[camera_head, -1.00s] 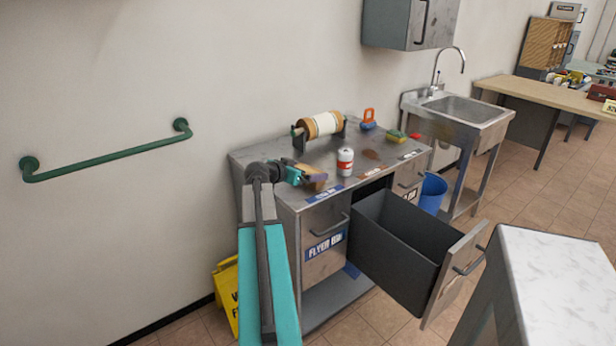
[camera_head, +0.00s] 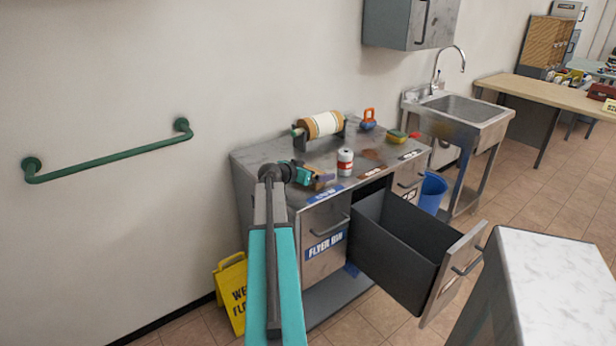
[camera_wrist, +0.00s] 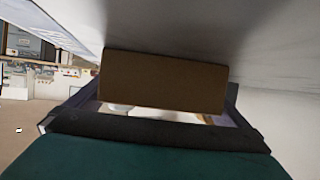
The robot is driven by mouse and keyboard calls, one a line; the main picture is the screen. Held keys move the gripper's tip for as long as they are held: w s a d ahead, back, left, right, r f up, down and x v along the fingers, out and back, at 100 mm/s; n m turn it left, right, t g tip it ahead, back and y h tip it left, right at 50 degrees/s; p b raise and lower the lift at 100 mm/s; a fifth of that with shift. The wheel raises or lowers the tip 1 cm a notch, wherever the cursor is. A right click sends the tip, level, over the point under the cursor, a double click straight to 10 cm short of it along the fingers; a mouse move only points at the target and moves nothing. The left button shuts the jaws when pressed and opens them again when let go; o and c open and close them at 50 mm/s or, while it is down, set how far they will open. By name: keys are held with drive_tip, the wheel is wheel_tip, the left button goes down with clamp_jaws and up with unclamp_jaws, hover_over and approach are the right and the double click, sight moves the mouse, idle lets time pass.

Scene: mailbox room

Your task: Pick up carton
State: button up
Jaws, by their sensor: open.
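The carton shows as a plain brown box (camera_wrist: 165,80) in the wrist view, close in front of my gripper and between its spread fingers. In the head view my gripper (camera_head: 312,180) is low over the left part of the metal counter (camera_head: 262,155). Only a small brownish piece of the carton shows there beside the fingers; my gripper and wrist hide most of it. My jaws are open. I cannot tell whether a finger touches the carton.
A white-and-red can (camera_head: 345,161) stands close right of my gripper. A paper roll (camera_head: 322,124) is behind it. An orange-handled item (camera_head: 368,119) and a sponge (camera_head: 396,137) are farther right. An open drawer (camera_head: 405,245) juts out in front. The wall is close behind the counter.

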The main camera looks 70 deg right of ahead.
idle(0.4)
drive_tip(key=c, duration=0.7)
drive_tip(key=shift+r, duration=0.1)
drive_tip(key=shift+c, duration=0.2)
drive_tip(key=shift+r+b, duration=0.4)
drive_tip(key=shift+r, duration=1)
drive_tip(key=shift+s+a+r, duration=0.15)
drive_tip(key=shift+s+r, duration=0.05)
drive_tip(key=shift+r, duration=0.1)
drive_tip(key=s+a+b, duration=0.1)
drive_tip(key=s+a, duration=0.3)
drive_tip(key=s, duration=0.2)
drive_tip(key=s+a+r+b, duration=0.1)
drive_tip(key=s+a, duration=0.3)
drive_tip(key=s, duration=0.3)
drive_tip(key=shift+a+r, duration=0.2)
drive_tip(key=shift+a, duration=0.1)
